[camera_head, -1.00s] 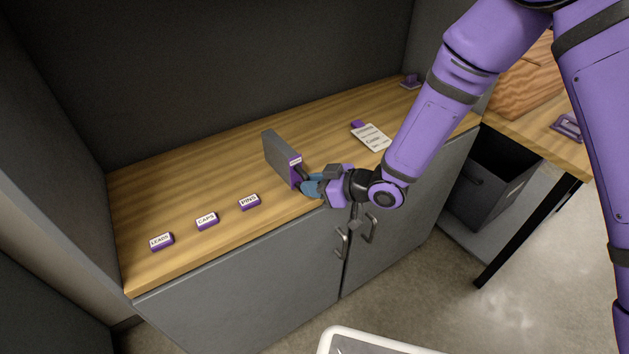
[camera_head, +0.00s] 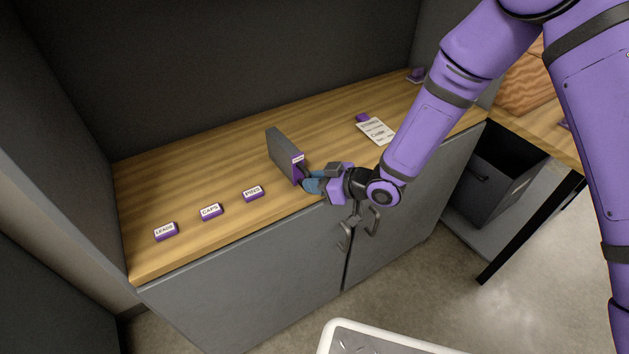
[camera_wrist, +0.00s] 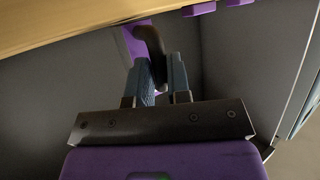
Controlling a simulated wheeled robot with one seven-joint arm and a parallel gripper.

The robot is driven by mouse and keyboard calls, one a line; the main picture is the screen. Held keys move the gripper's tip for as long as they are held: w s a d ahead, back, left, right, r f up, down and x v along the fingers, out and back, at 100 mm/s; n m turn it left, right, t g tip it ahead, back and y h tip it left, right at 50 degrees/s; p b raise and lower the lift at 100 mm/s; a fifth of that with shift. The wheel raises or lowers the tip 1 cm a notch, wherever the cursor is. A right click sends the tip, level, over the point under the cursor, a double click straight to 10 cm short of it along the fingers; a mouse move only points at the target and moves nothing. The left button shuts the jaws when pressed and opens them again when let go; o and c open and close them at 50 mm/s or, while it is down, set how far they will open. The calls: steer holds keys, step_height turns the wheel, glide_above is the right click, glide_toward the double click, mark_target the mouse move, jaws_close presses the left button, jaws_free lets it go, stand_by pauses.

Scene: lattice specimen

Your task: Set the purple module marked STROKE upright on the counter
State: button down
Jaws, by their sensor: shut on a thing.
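The module (camera_head: 285,155) is a thin dark grey slab with a purple front face and a small white label too small to read. It looks upright at the counter's front edge, between the PINS block and the white card. I cannot tell whether its bottom touches the wooden counter (camera_head: 200,173). My gripper (camera_head: 309,181) is at its front, with blue fingers shut on the module's dark handle. In the wrist view the fingers (camera_wrist: 162,75) close around the handle (camera_wrist: 150,42), and the purple face (camera_wrist: 133,42) shows behind it.
Purple blocks marked LEADS (camera_head: 166,231), CAPS (camera_head: 210,212) and PINS (camera_head: 253,194) stand along the front left. A white card (camera_head: 376,131) and a small purple block (camera_head: 362,118) lie to the right. Grey walls enclose the counter. A white-rimmed tray (camera_head: 345,325) is below in front.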

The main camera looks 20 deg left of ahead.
steer(key=shift+f, duration=0.2)
jaws_free()
stand_by(0.6)
steer(key=shift+d, duration=0.15)
stand_by(0.3)
steer(key=v, duration=0.7)
steer(key=shift+d, duration=0.3)
stand_by(1.4)
steer(key=shift+s+r, duration=0.1)
steer(key=shift+r, duration=0.05)
steer(key=v, duration=1)
steer(key=shift+d, duration=0.4)
